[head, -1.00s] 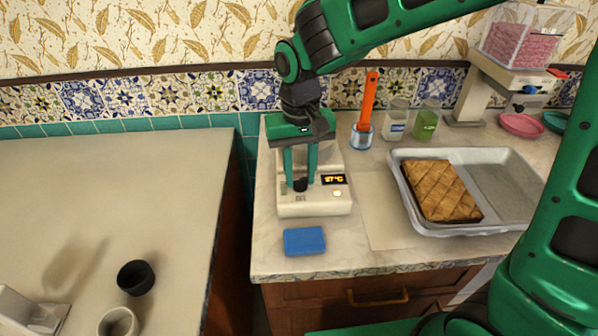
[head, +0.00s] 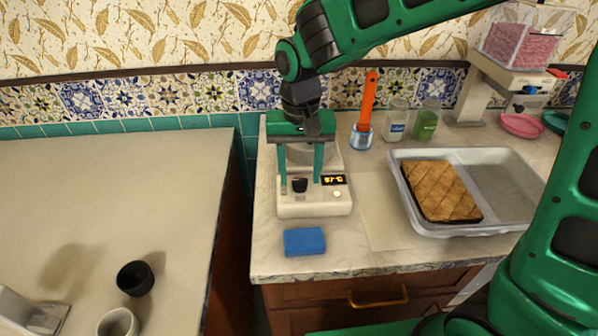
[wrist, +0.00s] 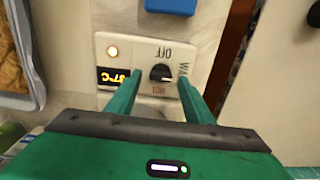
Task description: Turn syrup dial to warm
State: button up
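The syrup warmer (head: 315,205) is a cream box on the counter with a black dial (head: 300,185) on its front. In the wrist view the dial (wrist: 160,72) sits among the labels OFF, WARM and HOT. Its pale pointer mark appears to face the WARM side. A lit amber display (wrist: 118,77) and a round glowing lamp (wrist: 112,51) are beside it. My gripper (head: 300,187) is open, pointing down, with one finger on each side of the dial. A gap shows between each finger and the dial, and nothing is held.
A blue sponge (head: 304,241) lies in front of the warmer. A metal tray (head: 510,205) with a baked slab (head: 440,190) is to the right. An orange-handled tool (head: 370,100) in a cup and two jars stand behind. A black cup (head: 135,278) is on the left counter.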

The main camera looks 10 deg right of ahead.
jog(key=shift+s, duration=0.15)
notch_tip(320, 180, up, 11)
jog(key=shift+f, duration=0.15)
dwell(0.5)
jog(key=s+d+f+m, duration=0.1)
jog(key=s+d, duration=0.1)
jog(key=d, duration=0.9)
jog(key=s+d+f+m, duration=0.1)
jog(key=s+d+m, duration=0.1)
jog(key=d, duration=0.8)
jog(key=s+d+f+m, duration=0.1)
jog(key=s+d+f, duration=0.2)
jog(key=s+d, duration=0.4)
jog(key=s+d+f+m, duration=0.2)
jog(key=s+d+f, duration=0.1)
jog(key=s+d, duration=0.4)
jog(key=s, duration=0.3)
jog(key=shift+d, duration=0.1)
